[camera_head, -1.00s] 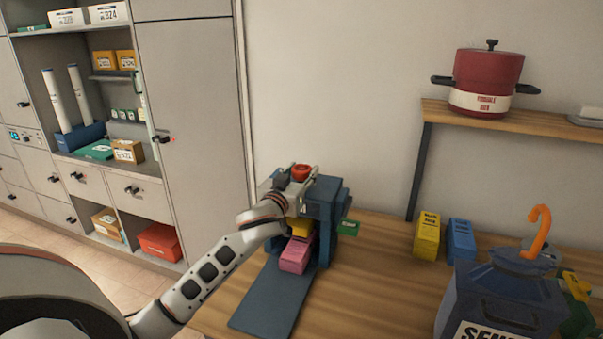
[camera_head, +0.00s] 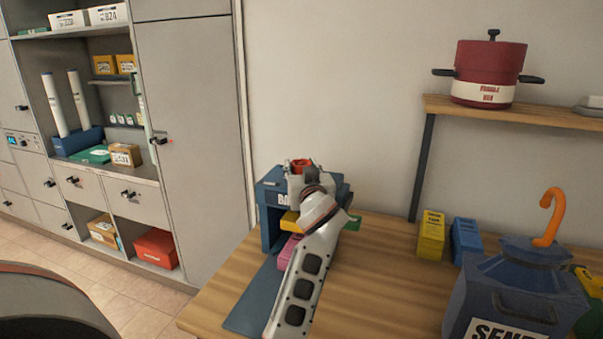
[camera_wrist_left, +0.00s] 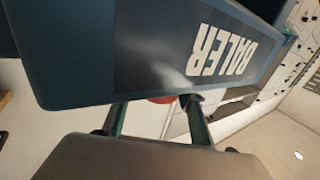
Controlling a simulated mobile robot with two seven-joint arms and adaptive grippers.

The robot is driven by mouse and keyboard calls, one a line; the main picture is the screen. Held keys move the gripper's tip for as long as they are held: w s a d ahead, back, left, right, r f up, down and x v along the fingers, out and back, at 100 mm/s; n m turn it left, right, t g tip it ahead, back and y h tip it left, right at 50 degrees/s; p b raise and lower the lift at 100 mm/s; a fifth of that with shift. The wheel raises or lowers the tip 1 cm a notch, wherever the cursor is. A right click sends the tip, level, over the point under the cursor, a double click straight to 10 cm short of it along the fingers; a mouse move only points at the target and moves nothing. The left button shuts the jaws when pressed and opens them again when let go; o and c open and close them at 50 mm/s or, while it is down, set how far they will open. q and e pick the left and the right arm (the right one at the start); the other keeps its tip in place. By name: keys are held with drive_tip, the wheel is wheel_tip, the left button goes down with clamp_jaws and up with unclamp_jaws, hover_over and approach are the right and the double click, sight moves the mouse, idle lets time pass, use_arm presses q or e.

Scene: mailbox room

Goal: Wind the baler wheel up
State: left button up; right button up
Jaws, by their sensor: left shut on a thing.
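The blue baler (camera_head: 274,219) stands on the wooden table, with a red wheel (camera_head: 300,166) on its top. A yellow block (camera_head: 289,221) and a pink block (camera_head: 288,250) sit in its opening, partly behind my arm. My left gripper (camera_head: 305,178) is at the top of the baler, shut on the wheel; the fingertips are mostly hidden by my wrist. In the left wrist view the baler's lettered face (camera_wrist_left: 200,50) fills the upper part, and a bit of red (camera_wrist_left: 162,99) shows between the fingers (camera_wrist_left: 158,110). My right gripper is not seen.
A blue bin (camera_head: 515,295) with an orange hook stands at the right of the table (camera_head: 385,290). A yellow box (camera_head: 431,235) and a blue box (camera_head: 466,239) stand by the wall. A red pot (camera_head: 488,72) sits on a shelf. Bare table lies in the middle.

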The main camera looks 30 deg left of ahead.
use_arm(q)
drive_tip(key=shift+r+y, duration=0.25)
drive_tip(key=shift+y, duration=0.05)
drive_tip(key=o, duration=1.1)
drive_tip(key=shift+f, duration=0.1)
drive_tip(key=shift+o, duration=0.2)
